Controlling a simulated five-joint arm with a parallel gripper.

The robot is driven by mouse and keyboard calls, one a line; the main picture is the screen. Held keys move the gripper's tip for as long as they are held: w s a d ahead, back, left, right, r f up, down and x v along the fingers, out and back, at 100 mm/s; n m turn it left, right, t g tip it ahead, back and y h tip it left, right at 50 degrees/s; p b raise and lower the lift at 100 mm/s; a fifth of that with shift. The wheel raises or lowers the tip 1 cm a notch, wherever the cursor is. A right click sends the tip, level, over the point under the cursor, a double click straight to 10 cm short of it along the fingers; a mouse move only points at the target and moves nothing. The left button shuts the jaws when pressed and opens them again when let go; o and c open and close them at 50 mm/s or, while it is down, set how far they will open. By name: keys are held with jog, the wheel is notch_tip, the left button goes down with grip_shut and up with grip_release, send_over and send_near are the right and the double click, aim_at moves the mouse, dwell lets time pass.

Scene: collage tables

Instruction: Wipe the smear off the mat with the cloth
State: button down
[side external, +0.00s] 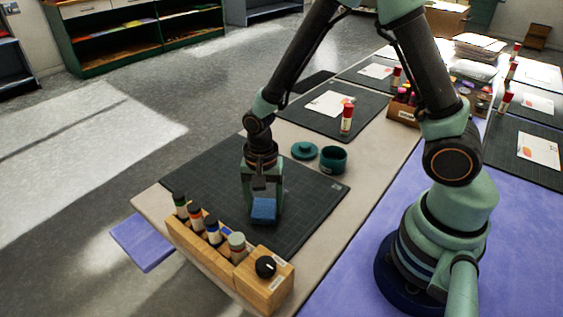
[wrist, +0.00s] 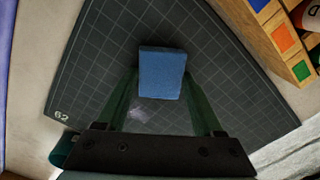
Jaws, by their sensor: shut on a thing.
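A blue folded cloth (wrist: 162,73) is held between the fingers of my gripper (wrist: 163,92). In the side view the cloth (side external: 263,209) is at the lower end of my gripper (side external: 263,203), low over the dark gridded mat (side external: 306,188). I cannot tell whether it touches the mat. The mat also fills most of the wrist view (wrist: 215,75). A faint pale smear (wrist: 137,113) shows on the mat between my fingers, just below the cloth in the wrist view. In the side view my gripper hides the smear.
A wooden rack (side external: 205,250) with several capped bottles and a dark knob stands along the mat's near edge. A teal jar (side external: 333,159) and its lid (side external: 304,150) stand beyond the mat. Another mat (side external: 313,116) carries paper and a glue stick (side external: 347,119). The mat's right part is clear.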

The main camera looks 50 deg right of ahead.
aim_at(290, 186)
jog(key=shift+w, duration=0.5)
jog(key=shift+d, duration=0.25)
jog(key=shift+d+f, duration=0.1)
jog(key=shift+d, duration=5.2)
jog(key=shift+r, duration=2.5)
jog(key=shift+w, duration=0.15)
